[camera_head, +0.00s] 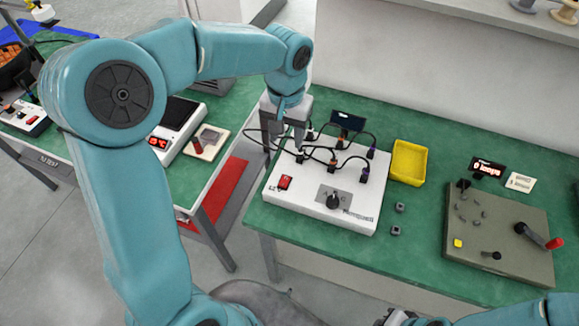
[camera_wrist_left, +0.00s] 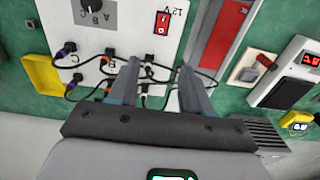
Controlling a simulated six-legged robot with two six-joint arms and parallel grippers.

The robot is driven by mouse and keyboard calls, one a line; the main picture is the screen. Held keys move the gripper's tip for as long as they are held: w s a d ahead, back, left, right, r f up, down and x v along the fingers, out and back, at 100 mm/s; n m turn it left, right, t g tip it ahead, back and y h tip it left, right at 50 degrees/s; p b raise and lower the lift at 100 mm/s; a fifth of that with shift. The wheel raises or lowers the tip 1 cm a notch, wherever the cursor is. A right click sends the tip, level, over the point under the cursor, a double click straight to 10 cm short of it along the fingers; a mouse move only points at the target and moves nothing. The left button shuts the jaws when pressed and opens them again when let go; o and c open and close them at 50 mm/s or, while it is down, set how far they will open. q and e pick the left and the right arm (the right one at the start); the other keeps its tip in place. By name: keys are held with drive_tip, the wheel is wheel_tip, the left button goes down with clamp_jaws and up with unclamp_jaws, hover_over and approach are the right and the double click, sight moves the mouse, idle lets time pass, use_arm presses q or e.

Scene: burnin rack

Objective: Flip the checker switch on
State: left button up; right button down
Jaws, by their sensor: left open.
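The white checker box (camera_head: 290,205) lies on the green bench with a dark knob (camera_head: 333,202) on its front. A red rocker switch (camera_head: 285,183) sits at its front left, marked 12 V; it also shows in the left wrist view (camera_wrist_left: 162,22). Whether the rocker is on or off is too small to tell. My left gripper (camera_head: 299,150) is open and empty above the box's back left part, behind the switch. In the left wrist view its two fingers (camera_wrist_left: 158,72) stand apart over the cables, clear of the switch.
Black cables (camera_head: 322,155) loop over the box's back half. A yellow tray (camera_head: 408,162) stands right of it. A grey crank panel (camera_head: 495,235) lies further right. Two small grey blocks (camera_head: 399,207) lie between. A second bench (camera_head: 65,150) with devices stands at left, with a gap between.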

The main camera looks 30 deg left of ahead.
sight(286, 177)
use_arm(q)
wheel_tip(286, 177, down, 15)
drive_tip(key=shift+s+r, duration=0.15)
drive_tip(key=shift+a, duration=0.1)
